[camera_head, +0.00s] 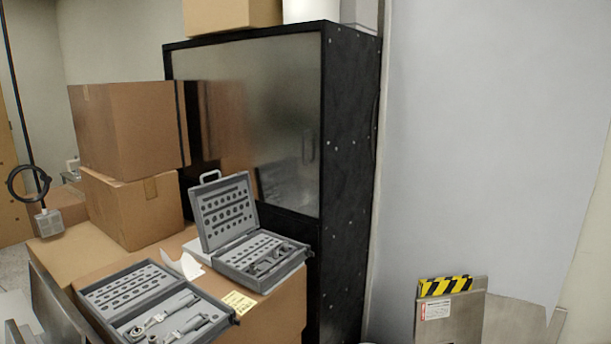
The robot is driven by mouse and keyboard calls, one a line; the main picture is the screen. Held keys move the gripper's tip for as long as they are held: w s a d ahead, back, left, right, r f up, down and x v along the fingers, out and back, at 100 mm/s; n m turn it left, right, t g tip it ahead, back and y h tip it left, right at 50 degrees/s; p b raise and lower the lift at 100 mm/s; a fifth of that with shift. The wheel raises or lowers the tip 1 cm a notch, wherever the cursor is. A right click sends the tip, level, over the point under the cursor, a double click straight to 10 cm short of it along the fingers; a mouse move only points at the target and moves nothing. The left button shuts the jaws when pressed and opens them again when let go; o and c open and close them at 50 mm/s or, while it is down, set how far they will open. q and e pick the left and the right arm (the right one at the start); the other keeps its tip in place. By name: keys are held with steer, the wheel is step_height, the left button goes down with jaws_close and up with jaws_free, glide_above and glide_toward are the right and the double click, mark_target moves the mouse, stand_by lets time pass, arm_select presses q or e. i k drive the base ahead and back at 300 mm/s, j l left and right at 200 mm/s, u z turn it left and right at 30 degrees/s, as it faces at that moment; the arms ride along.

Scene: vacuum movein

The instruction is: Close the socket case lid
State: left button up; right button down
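A grey socket case (262,262) sits on a cardboard box in the middle left. Its lid (224,210) stands open, tilted up at the back, with a handle on top and rows of round holes inside. Its base holds a foam insert with dark tools. A second grey case or tray (110,294) lies open in front and to the left, with rows of holes and ratchet-like tools; its lower edge is cut off by the frame. I see neither of my grippers in this view.
Stacked cardboard boxes (128,130) stand behind the cases on the left. A dark cabinet (345,150) with a metallic door stands right behind the open lid. A yellow label (238,302) lies between the cases. A striped metal plate (450,312) stands at lower right.

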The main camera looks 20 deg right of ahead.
mark_target(224, 210)
steer(key=z, duration=0.15)
steer(key=i+l, duration=0.15)
steer(key=l, duration=0.25)
steer(key=i+l+z, duration=0.1)
steer(key=l, duration=0.3)
steer(key=i+l+z, duration=0.1)
steer(key=l, duration=0.3)
steer(key=i+l, duration=0.2)
steer(key=l, duration=0.15)
